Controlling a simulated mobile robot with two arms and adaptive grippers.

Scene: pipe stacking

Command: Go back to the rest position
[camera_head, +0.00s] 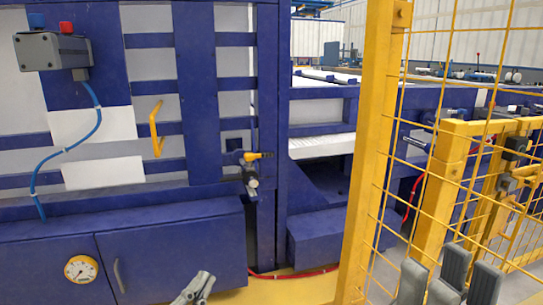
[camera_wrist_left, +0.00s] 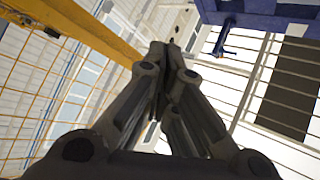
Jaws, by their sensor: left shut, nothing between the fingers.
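My left gripper (camera_head: 203,284) shows at the bottom edge of the head view, left of centre, in front of the blue machine's lower cabinet. In the left wrist view its dark fingers (camera_wrist_left: 167,55) meet at the tips, with nothing between them. My right gripper (camera_head: 448,280) shows at the bottom right as several grey upright finger parts, in front of the yellow mesh fence. The bottom edge of the picture cuts it off, so I cannot tell whether its fingers are open or shut. No pipe is visible at either gripper.
A large blue machine (camera_head: 205,90) fills the left and middle. A yellow fence post (camera_head: 372,150) and mesh stand at the right, close to my right gripper. A red hose (camera_head: 300,275) runs along the yellow floor.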

